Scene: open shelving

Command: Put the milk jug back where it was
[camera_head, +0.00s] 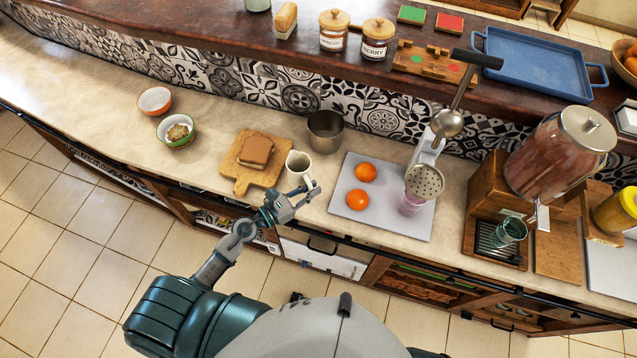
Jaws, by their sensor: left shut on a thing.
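A small white jug (298,166), which I take to be the milk jug, is at the front part of the counter, between the cutting board and the white mat. It looks upright. My left gripper (306,188) comes in from the front and is shut on the jug's near side, where the handle seems to be. The fingers hide part of that side. I cannot tell whether the jug's base touches the counter. My right gripper is not in view.
A steel pot (325,131) stands close behind the jug. A wooden board (243,184) with a sandwich lies to its left. A white mat (395,222) with two oranges and a metal press is to its right. Bowls (177,131) stand farther left, with bare counter around them.

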